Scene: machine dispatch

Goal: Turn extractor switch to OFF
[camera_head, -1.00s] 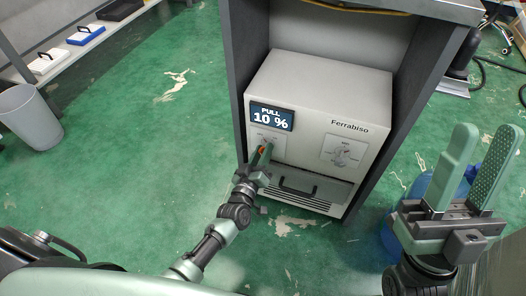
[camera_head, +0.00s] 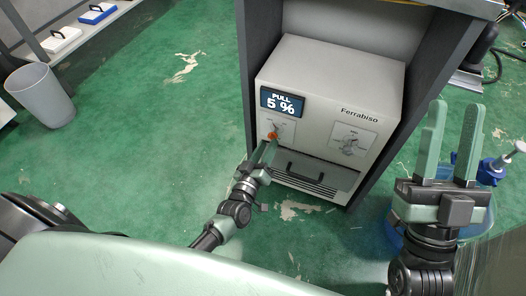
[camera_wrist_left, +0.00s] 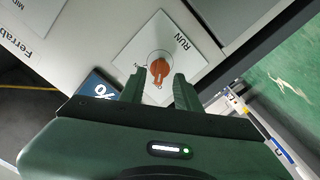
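The extractor is a white box marked Ferrabiso (camera_head: 335,85) in a dark cabinet. Its display (camera_head: 282,102) reads PULL 5 %. Below the display is the orange switch knob (camera_head: 273,135) on a white plate; it also shows in the left wrist view (camera_wrist_left: 159,69), where the plate bears the word RUN. My left gripper (camera_head: 266,148) is at the knob. In the left wrist view its fingers (camera_wrist_left: 158,80) are apart, one on each side of the knob, with gaps visible. My right gripper (camera_head: 456,112) is open and empty, right of the cabinet.
A second dial (camera_head: 349,146) is on the extractor's right side, and a black drawer handle (camera_head: 303,174) is below. A blue container (camera_head: 399,240) stands behind my right gripper. A grey bin (camera_head: 40,97) and a shelf with trays are at left. Green floor between is clear.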

